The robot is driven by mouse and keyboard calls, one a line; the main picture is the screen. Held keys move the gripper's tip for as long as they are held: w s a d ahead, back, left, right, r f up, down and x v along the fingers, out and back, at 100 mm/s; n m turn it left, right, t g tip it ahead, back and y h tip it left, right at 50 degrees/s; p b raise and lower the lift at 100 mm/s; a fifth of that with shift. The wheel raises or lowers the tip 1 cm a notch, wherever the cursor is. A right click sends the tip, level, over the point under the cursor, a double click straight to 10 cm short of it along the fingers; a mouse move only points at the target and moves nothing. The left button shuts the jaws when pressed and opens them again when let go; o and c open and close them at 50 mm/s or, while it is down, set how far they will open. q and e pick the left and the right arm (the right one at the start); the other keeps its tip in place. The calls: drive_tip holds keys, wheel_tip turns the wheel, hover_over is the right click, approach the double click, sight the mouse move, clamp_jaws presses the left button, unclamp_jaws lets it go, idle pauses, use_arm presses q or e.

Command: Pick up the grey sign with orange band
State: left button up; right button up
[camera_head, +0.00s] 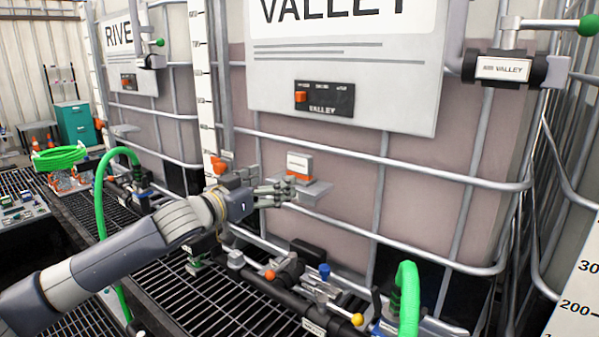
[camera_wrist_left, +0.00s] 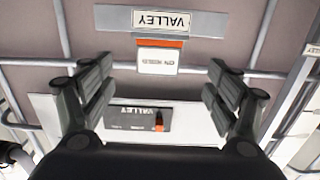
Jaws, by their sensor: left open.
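The grey sign with the orange band (camera_head: 300,163) stands on a small grey shelf (camera_head: 314,193) on the front of the VALLEY tote. In the left wrist view the sign (camera_wrist_left: 160,62) appears upside down, its orange band along the edge by the shelf (camera_wrist_left: 112,17). My left gripper (camera_head: 284,191) is open, with its fingers close to the sign in the head view. In the wrist view its two fingers stand apart on either side of the sign, with nothing between them. My right gripper is not in view.
Metal cage bars (camera_head: 390,165) cross the tote around the shelf. A black VALLEY panel (camera_head: 325,99) with an orange switch sits above. Below are a dark pipe manifold (camera_head: 300,308) with valves, a green hose (camera_head: 408,295) and a grating floor (camera_head: 215,300).

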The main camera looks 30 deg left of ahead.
sight(297, 166)
use_arm(q)
drive_tip(key=w+p, duration=0.1)
drive_tip(key=w+r+p, duration=0.1)
drive_tip(key=w, duration=0.1)
drive_tip(key=w+p, duration=0.1)
drive_tip(key=shift+w+d+r, duration=0.1)
drive_tip(key=shift+w+r, duration=0.25)
drive_tip(key=shift+w+d+f+p, duration=0.15)
drive_tip(key=shift+w+p, duration=0.15)
drive_tip(key=shift+w, duration=0.25)
drive_tip(key=w+p, duration=0.3)
drive_tip(key=w, duration=0.1)
drive_tip(key=shift+w+d+f, duration=0.1)
drive_tip(key=shift+d, duration=0.05)
drive_tip(key=shift+w+d+f, duration=0.1)
drive_tip(key=shift+w+f, duration=0.1)
drive_tip(key=shift+w, duration=0.25)
drive_tip(key=shift+c, duration=0.3)
drive_tip(key=c, duration=1.1)
